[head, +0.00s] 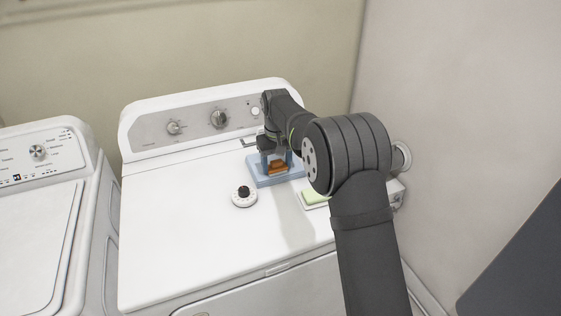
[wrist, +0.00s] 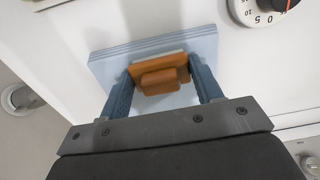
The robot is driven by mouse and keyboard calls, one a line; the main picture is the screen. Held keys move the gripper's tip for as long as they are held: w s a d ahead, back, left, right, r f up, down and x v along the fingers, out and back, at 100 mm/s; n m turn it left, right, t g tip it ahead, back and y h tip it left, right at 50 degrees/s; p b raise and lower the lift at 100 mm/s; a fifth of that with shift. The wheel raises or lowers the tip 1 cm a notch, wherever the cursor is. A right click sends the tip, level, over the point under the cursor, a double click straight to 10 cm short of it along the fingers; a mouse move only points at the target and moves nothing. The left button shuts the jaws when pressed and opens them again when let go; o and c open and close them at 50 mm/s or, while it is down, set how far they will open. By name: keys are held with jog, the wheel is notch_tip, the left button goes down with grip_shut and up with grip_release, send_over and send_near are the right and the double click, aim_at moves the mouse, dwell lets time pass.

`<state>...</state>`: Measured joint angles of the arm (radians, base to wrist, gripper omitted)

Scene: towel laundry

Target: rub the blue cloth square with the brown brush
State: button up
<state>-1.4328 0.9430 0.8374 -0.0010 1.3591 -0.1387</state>
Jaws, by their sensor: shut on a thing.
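The blue cloth square (head: 263,179) lies flat and looks folded on top of the white machine, right of its middle; it also shows in the wrist view (wrist: 108,66). The brown brush (head: 277,168) is over the cloth, and in the wrist view the brush (wrist: 160,78) sits between the two fingers. My gripper (head: 275,160) is shut on the brush, pointing down at the cloth. The brush's pale underside edge shows against the cloth; I cannot tell if it touches. In the wrist view my gripper (wrist: 160,92) hides part of the cloth's near side.
A white dial timer with a black knob (head: 244,196) stands left of the cloth. The control panel (head: 200,123) rises behind. The machine's left top is clear.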

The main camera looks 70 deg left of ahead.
aim_at(270, 158)
jog(key=shift+w+a, duration=0.2)
jog(key=shift+a, duration=3.4)
jog(key=shift+s+d, duration=0.15)
jog(key=shift+d, duration=3.75)
jog(key=shift+a+r, duration=0.1)
jog(key=shift+r, duration=4.05)
